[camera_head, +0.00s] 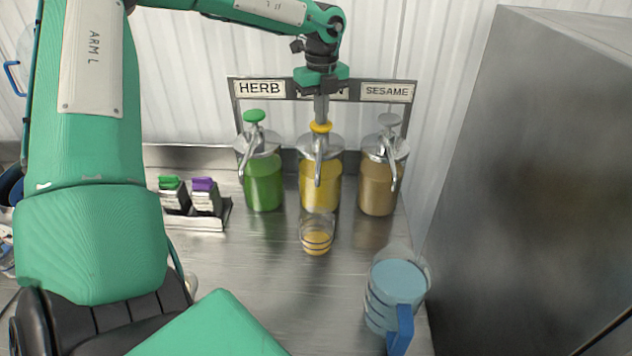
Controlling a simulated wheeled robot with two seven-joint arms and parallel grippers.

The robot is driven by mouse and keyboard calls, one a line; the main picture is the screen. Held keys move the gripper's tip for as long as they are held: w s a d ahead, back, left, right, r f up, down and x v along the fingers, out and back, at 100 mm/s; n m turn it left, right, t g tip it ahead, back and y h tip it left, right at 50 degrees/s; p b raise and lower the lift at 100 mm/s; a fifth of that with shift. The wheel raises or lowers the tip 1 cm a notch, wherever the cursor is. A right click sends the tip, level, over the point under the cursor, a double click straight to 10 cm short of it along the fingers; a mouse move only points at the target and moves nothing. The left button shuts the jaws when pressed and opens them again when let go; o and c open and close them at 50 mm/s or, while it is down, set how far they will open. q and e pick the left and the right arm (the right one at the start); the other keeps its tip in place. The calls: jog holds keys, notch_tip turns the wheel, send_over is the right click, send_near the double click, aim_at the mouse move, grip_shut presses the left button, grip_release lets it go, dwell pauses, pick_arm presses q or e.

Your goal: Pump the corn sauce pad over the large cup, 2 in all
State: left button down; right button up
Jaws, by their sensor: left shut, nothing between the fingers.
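My left gripper (321,108) is shut and empty, pointing down over the yellow pad (320,127) of the middle pump. Its tips are at the pad or just above it; I cannot tell whether they touch. The pad tops a jar of yellow sauce (318,190), whose name sign is mostly hidden behind my gripper. A clear cup (317,232) stands on the counter below and in front of this jar's spout. It has yellow sauce in its bottom. My right gripper is not in view.
The green HERB jar (263,185) stands left of the yellow one, the tan SESAME jar (377,190) right. A blue measuring jug (395,290) stands at front right. A small rack (208,222) with green and purple-topped items is at left. A metal cabinet (540,170) bounds the right.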

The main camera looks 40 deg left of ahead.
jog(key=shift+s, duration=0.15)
pick_arm(q)
jog(key=shift+r, duration=0.6)
jog(key=shift+r+p, duration=0.55)
jog(key=shift+r, duration=0.7)
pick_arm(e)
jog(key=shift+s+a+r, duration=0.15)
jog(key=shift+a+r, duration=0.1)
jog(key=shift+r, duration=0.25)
